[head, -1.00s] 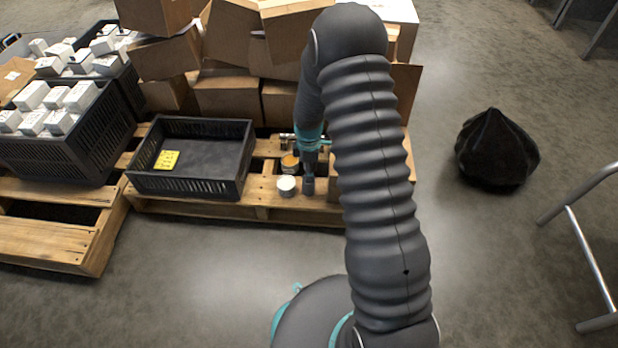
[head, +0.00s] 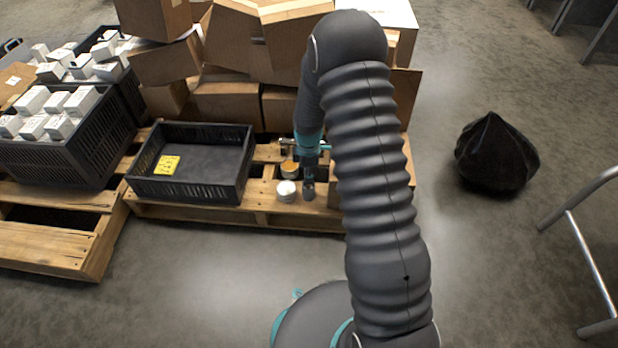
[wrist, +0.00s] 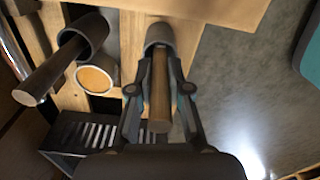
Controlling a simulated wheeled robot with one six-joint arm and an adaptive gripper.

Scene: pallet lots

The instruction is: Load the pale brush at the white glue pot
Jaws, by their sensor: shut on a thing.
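My gripper (wrist: 160,88) is shut on the wooden handle of the pale brush (wrist: 159,108). The brush's lower end goes into a grey cup (wrist: 160,34), so its bristles are hidden. In the head view this cup (head: 308,190) stands on the pallet below my gripper (head: 309,168). The white glue pot (head: 286,191) stands just left of the cup. In the wrist view the white pot is mostly or wholly hidden behind my gripper.
A pot with an orange top (wrist: 96,76) and a second grey cup (wrist: 88,34) holding a darker brush (wrist: 50,72) stand close by. A black crate (head: 240,190) is to the left on the pallet (head: 262,206). Cardboard boxes (head: 228,102) are stacked behind. Floor is clear in front.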

